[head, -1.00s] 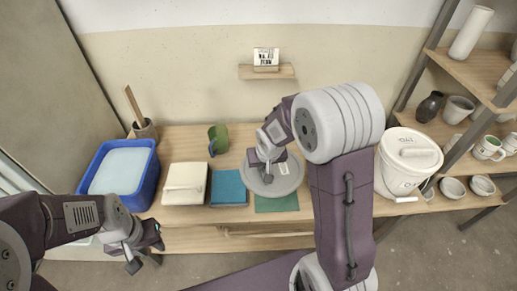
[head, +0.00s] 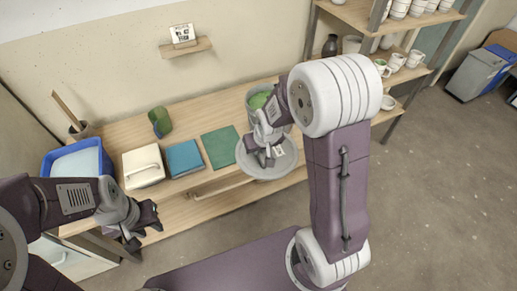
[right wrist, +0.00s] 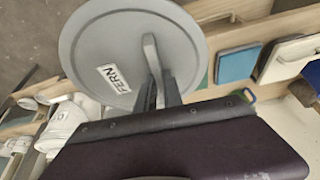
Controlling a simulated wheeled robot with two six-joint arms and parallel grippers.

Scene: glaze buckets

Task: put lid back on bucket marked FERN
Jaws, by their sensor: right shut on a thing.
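My right gripper (head: 266,152) is shut on the handle of a round grey lid (head: 252,165), held tilted at the front of the table. In the right wrist view, the lid (right wrist: 105,45) carries a label reading FERN, and the fingers grip its bar handle. An open grey bucket with green glaze inside (head: 259,99) stands just behind the lid, partly hidden by my right arm; its marking is not visible. My left gripper (head: 142,228) is open and empty at the left, in front of the table.
Shelves with pottery (head: 397,62) stand at the right. The wall shelf (head: 186,48) holds a card.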

